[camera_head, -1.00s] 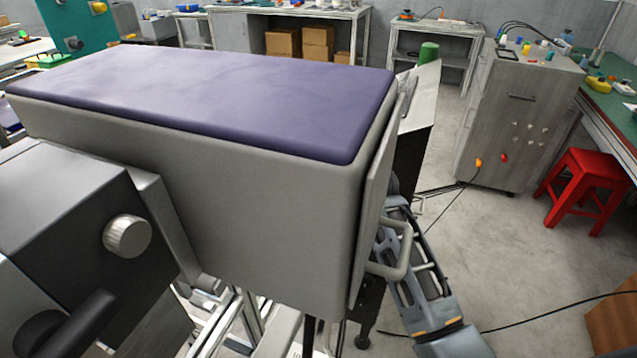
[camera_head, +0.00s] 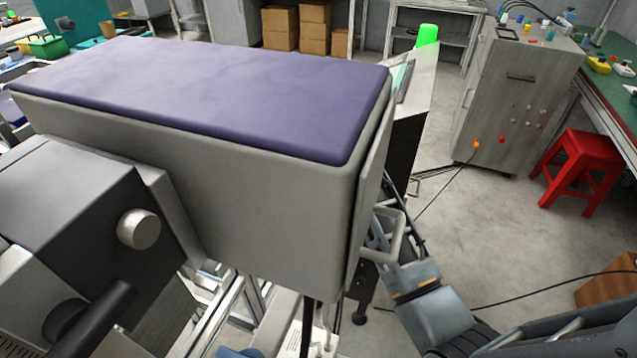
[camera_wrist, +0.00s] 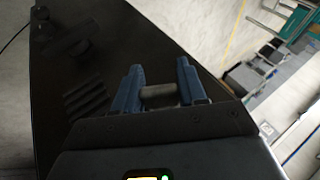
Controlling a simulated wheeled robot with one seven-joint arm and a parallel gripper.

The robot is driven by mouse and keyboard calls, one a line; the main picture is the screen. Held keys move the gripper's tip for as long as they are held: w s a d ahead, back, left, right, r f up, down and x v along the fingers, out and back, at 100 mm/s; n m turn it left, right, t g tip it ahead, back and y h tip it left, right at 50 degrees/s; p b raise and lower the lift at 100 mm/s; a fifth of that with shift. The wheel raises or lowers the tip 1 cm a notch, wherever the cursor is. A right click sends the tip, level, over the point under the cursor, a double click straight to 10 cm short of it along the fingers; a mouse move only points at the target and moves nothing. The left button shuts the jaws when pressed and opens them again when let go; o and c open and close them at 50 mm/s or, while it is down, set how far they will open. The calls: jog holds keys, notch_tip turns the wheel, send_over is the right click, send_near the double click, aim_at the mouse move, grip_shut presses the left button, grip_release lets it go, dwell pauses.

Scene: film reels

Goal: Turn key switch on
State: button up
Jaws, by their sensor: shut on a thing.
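In the wrist view, the two blue fingers of my gripper (camera_wrist: 160,80) stand on either side of a short grey cylindrical piece, which I take to be the key switch (camera_wrist: 159,97). The fingers are shut on it, in front of a black panel (camera_wrist: 110,45). Its exact turn angle is too small to read. A green lamp (camera_head: 427,35) on the machine behind is brightly lit.
The large grey box with a purple top (camera_head: 200,90) fills the middle of the head view, with a metal handle (camera_head: 392,238) on its right side. A grey cabinet (camera_head: 515,110) and a red stool (camera_head: 580,165) stand at the right. Open floor lies between.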

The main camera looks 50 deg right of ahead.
jog(key=o, duration=1)
jog(key=shift+c, duration=0.2)
jog(key=v, duration=0.7)
jog(key=shift+s+r+b, duration=0.2)
jog(key=shift+r+b, duration=0.1)
jog(key=shift+b, duration=0.05)
jog(key=shift+s, duration=0.1)
